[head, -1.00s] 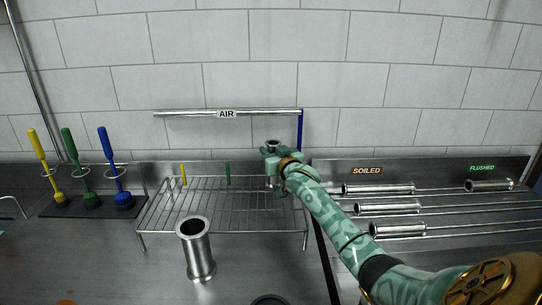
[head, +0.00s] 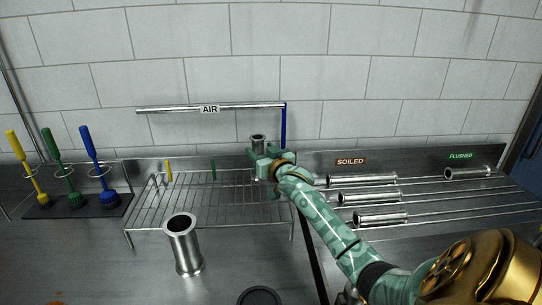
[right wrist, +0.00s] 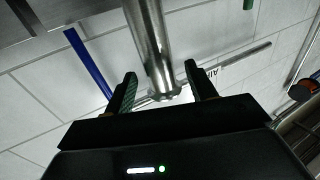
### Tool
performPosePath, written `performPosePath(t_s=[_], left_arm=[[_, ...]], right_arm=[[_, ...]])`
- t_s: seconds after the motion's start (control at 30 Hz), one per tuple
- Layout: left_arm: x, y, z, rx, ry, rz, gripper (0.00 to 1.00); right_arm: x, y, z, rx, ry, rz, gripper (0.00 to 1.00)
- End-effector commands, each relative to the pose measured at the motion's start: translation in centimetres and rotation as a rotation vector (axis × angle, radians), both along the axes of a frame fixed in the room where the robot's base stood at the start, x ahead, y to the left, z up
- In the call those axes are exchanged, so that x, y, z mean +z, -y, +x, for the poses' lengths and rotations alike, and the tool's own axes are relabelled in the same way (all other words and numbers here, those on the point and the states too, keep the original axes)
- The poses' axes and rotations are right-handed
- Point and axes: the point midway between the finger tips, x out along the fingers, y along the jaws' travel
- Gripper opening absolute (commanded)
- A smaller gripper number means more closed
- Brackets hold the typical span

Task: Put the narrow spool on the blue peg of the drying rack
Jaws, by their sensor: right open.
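A slim steel spool (head: 258,141) stands upright at the right end of the wire drying rack (head: 150,228), partly hidden behind my right gripper (head: 262,163). In the right wrist view the spool (right wrist: 150,40) shows as a shiny tube with its flanged end between the spread fingers. The right gripper (right wrist: 160,76) is open there, and I cannot tell whether a finger touches the tube. The rack's yellow peg (head: 168,171) and green peg (head: 213,170) show bare. The blue peg is not visible; the spool and gripper cover that end. My left gripper is out of view.
A wider steel spool (head: 184,245) stands on the counter before the rack. Several spools lie on rods at right, under the SOILED (head: 351,162) and FLUSHED (head: 460,156) labels. A blue post (head: 283,125) holds the AIR pipe (head: 240,106) behind the rack. Coloured brushes (head: 90,160) stand at left.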

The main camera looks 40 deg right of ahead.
Motion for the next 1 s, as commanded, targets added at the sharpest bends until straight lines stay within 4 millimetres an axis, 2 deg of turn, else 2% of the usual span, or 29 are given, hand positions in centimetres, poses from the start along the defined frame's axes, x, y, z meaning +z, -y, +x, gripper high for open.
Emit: performPosePath(t_s=[0.03,0.2,0.4,1.0], left_arm=[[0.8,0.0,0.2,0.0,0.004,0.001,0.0],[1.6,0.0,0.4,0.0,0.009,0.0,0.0],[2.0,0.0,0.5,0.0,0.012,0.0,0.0],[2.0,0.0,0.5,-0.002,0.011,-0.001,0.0]], right_arm=[[0.3,-0.4,-1.3,0.001,0.0,0.001,0.56],[0.3,-1.5,-4.8,-0.001,0.0,0.001,0.56],[0.1,-2.2,-7.0,-0.001,0.001,0.001,0.56],[0.1,-2.3,-7.3,-0.001,0.001,0.001,0.56]])
